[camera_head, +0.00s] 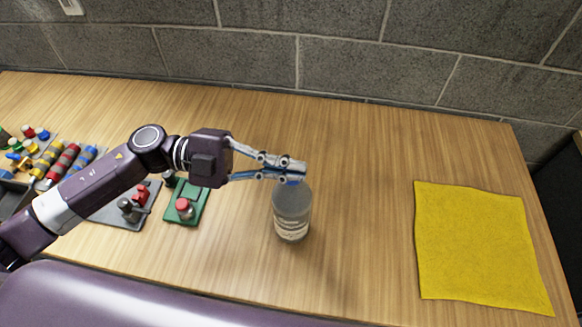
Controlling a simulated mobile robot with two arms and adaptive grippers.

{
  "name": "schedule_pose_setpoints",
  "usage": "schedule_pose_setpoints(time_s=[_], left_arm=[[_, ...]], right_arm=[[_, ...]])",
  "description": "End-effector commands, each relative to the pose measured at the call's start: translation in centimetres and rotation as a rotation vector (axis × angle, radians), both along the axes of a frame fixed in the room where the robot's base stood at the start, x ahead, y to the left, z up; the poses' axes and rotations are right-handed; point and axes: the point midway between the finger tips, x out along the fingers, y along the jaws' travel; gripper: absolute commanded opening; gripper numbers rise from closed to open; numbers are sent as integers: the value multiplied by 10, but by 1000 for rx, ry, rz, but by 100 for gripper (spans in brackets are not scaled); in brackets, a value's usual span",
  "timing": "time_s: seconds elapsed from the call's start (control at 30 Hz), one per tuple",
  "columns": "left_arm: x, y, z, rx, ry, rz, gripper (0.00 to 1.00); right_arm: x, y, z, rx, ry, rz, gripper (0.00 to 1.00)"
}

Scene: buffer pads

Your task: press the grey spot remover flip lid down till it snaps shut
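The spot remover is a grey, see-through bottle (292,211) with a pale label low on its side. It stands upright on the wooden table, right of the middle of my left arm's reach. My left gripper (297,171) comes in from the left at the top of the bottle, with its fingers close together over the cap. The flip lid is hidden behind the fingers, so I cannot tell its angle. A bit of blue shows under the fingertips. I cannot tell whether the fingers touch the lid or hold anything. My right gripper is out of view.
A yellow cloth (480,247) lies flat at the right. A green board with a red button (199,212) and a grey plate with a red part (124,211) lie left of the bottle. Several small coloured parts sit at the far left. The table between bottle and cloth is clear.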

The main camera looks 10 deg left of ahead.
Motion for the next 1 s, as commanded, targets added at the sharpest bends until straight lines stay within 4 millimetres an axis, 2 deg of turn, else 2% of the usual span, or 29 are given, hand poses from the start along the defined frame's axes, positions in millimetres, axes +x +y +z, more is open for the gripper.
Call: schedule_pose_setpoints(time_s=[0.5,0.7,1.0], left_arm=[[-1,0,-1,0,-24,0,0],[-1,0,-1,0,-24,0,21],[0,2,-1,0,-23,1,21]], right_arm=[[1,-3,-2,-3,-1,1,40],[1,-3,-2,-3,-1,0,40],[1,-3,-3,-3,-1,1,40]])
